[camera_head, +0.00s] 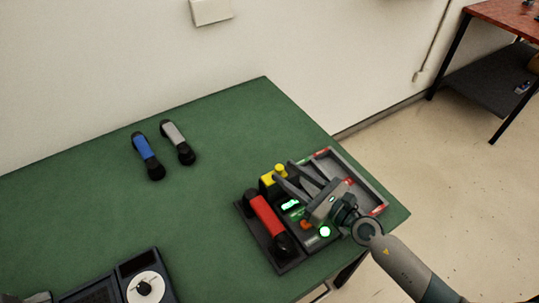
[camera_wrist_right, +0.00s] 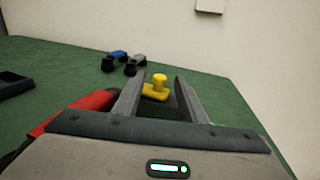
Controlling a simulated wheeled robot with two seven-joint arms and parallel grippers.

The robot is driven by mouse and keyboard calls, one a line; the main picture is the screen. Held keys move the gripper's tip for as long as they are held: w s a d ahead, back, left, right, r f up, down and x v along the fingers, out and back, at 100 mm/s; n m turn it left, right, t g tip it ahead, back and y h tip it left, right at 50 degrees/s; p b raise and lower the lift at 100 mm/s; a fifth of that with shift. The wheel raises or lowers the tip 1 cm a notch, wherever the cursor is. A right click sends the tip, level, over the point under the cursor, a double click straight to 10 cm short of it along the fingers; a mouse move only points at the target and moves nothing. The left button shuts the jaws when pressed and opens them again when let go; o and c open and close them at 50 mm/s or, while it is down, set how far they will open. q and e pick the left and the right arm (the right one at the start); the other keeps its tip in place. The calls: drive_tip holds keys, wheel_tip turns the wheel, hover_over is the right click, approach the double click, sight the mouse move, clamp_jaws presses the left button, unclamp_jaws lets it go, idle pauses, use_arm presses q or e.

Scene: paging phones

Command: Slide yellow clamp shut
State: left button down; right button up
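The yellow clamp (camera_head: 273,175) is a small block with a round knob, at the far end of the dark phone base (camera_head: 286,262) on the green table. It also shows in the right wrist view (camera_wrist_right: 158,84), between and beyond the fingertips. A red handset (camera_head: 267,219) lies in the base, left of the lit green display. My right gripper (camera_head: 282,173) reaches in from the right over the base. Its fingers are apart with nothing between them, and the tips are close to the yellow knob; contact cannot be told. My left gripper is not in view.
A blue handset (camera_head: 147,155) and a grey handset (camera_head: 177,142) lie at the back of the green table (camera_head: 80,195). A dark device with a white dial (camera_head: 146,288) stands at the front left. A grey tray (camera_head: 358,181) is right of the base. The table's middle is clear.

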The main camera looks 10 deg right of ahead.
drive_tip(key=p+x, duration=0.1)
drive_tip(key=x, duration=0.6)
drive_tip(key=shift+w+a, duration=0.15)
drive_tip(key=shift+c, duration=0.7)
clamp_jaws()
drive_tip(key=shift+a, duration=0.1)
